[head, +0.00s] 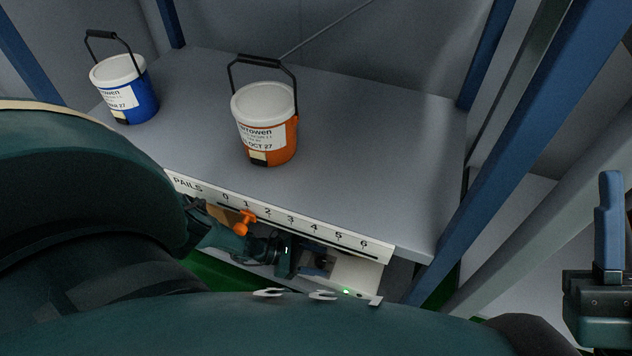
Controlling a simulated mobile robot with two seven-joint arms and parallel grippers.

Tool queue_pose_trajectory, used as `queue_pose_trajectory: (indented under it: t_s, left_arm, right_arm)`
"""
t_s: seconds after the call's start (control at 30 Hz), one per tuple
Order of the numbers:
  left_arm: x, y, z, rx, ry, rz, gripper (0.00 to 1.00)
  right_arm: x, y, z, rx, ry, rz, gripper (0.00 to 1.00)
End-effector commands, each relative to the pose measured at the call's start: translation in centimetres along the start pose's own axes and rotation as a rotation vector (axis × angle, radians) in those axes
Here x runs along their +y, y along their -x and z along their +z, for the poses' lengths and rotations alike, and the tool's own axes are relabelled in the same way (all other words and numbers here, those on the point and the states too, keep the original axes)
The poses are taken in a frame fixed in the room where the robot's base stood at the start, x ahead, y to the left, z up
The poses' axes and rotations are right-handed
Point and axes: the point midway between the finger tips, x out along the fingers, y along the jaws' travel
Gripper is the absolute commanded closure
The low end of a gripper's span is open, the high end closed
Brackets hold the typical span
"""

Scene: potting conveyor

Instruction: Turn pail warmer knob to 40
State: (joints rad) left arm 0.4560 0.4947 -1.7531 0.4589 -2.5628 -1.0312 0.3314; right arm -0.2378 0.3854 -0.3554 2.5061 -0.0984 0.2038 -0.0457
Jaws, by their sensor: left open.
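My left gripper (316,264) is below the front edge of the shelf, close to a white box (357,275) with a small green light. It is open; its fingers are small, dark and partly hidden under the edge strip. I cannot make out a warmer knob or a 40 mark; the box's front is largely out of sight. An orange pail (265,135) and a blue pail (139,102), both with white lids and black handles, stand upright on the shelf. My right gripper (610,225) is at the right edge, partly cut off, with one blue finger showing.
The grey shelf (380,150) has free room right of the orange pail. Its white front strip (375,249) reads PAILS and 0 to 6, with an orange slider (243,222) near 1. A blue post (520,150) rises at the right. My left arm hides the lower left.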

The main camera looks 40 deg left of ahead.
Motion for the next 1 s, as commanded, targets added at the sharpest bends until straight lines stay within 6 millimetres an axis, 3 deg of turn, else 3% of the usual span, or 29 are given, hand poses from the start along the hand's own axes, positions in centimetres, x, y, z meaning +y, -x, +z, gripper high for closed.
queue_pose_trajectory:
  t_s: [0.23,0.7,1.0]
  left_arm:
    - [0.0,1.8,0.1,0.003,0.001,0.000,0.52]
    - [0.0,11.4,0.0,0.003,0.000,0.000,0.52]
    - [0.0,13.2,0.0,-0.001,0.000,-0.001,0.52]
  right_arm:
    - [0.2,-0.4,-0.2,-0.009,-0.007,0.000,0.64]
    - [-1.0,1.1,2.4,-0.201,-0.132,0.023,0.64]
    - [-1.2,1.6,2.8,-0.230,-0.146,0.024,0.64]
